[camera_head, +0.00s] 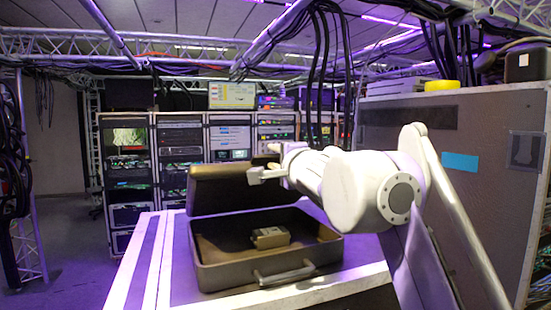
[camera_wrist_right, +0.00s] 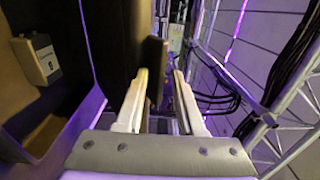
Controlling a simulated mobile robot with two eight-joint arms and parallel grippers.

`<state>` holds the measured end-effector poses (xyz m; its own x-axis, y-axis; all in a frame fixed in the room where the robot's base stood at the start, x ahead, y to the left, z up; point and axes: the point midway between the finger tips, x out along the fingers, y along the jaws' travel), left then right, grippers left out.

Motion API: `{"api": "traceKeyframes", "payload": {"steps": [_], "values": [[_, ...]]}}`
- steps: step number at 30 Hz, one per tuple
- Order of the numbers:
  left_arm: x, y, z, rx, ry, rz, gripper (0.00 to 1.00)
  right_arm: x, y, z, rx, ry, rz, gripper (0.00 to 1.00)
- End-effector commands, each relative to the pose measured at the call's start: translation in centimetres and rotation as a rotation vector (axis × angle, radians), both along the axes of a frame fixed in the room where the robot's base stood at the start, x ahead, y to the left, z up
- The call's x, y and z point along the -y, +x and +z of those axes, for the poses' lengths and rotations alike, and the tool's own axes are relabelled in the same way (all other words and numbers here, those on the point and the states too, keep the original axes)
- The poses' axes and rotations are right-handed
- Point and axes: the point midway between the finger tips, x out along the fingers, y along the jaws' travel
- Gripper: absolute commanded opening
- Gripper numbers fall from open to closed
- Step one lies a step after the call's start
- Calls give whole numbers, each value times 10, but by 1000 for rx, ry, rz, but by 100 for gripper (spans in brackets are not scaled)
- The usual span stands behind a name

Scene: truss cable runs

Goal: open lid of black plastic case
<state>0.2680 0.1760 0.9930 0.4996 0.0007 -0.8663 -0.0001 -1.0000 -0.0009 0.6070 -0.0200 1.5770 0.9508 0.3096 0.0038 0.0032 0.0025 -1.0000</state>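The black plastic case (camera_head: 215,273) sits on a purple-topped, white-edged surface with its lid (camera_head: 222,194) raised to about upright at the back. A handle (camera_head: 285,274) is on its front wall. My right gripper (camera_head: 266,164) is at the upper right part of the lid, reaching over the case. In the wrist view its two fingers (camera_wrist_right: 160,100) are apart, with a brown edge of the lid showing between and beyond them; whether they touch it I cannot tell. A small box-shaped item (camera_head: 270,237) lies inside the case, also visible in the wrist view (camera_wrist_right: 40,60). My left gripper is not in view.
The purple-topped surface (camera_head: 150,262) is clear left of the case. A large grey road case (camera_head: 470,150) with a yellow roll (camera_head: 442,85) on top stands at the right. Equipment racks (camera_head: 180,140) stand behind. Black cables (camera_head: 325,70) hang from the truss.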

Motion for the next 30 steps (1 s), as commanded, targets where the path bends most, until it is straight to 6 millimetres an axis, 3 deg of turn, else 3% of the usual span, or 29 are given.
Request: {"api": "traceKeyframes", "payload": {"steps": [13,24,30], "values": [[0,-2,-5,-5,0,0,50,2,-6,-3,-3,-1,-1,42],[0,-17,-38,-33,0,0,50,25,-73,-5,-2,0,-1,42],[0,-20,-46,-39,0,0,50,33,-99,-2,0,-1,-1,42]]}}
